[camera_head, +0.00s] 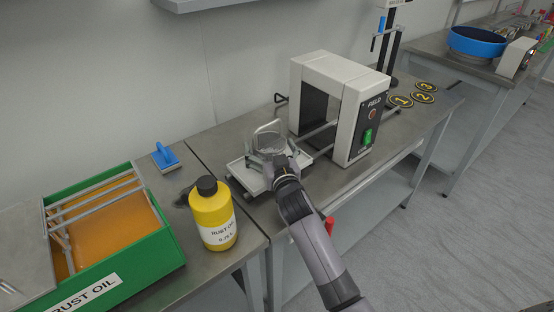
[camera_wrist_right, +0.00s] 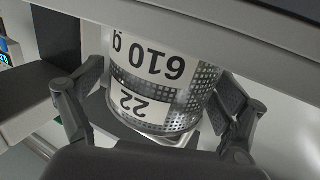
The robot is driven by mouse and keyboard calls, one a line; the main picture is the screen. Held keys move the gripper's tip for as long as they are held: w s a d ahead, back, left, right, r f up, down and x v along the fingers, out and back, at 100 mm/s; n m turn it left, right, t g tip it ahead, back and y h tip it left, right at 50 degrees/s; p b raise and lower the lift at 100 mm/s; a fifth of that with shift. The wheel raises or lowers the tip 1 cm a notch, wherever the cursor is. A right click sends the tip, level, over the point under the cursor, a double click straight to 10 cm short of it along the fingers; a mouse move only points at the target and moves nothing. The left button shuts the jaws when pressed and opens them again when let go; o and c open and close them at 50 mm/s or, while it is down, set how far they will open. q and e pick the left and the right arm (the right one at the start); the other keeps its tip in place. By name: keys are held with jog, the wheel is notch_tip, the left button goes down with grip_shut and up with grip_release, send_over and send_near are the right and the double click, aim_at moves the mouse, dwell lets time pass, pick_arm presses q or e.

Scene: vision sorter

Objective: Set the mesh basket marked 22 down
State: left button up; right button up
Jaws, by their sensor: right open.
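The mesh basket marked 22 (camera_wrist_right: 160,85) fills the middle of the right wrist view, with its labels "610 g" and "22" upside down. In the wrist view my right gripper (camera_wrist_right: 160,100) is open, with one finger on each side of the basket. My left gripper is not in view.
The FIELD machine (camera_head: 361,115) stands just right of the tray, with rails through its opening. A yellow rust oil bottle (camera_head: 213,218) stands at the left, near a green rust oil tank (camera_head: 150,250). Numbered round markers (camera_head: 401,101) lie on the bench beyond the machine.

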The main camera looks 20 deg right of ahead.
jog(key=s, duration=1.1)
jog(key=shift+s+a+r, duration=0.25)
jog(key=shift+s+r, duration=0.1)
jog(key=shift+s, duration=0.05)
jog(key=shift+d, duration=0.1)
dwell(0.6)
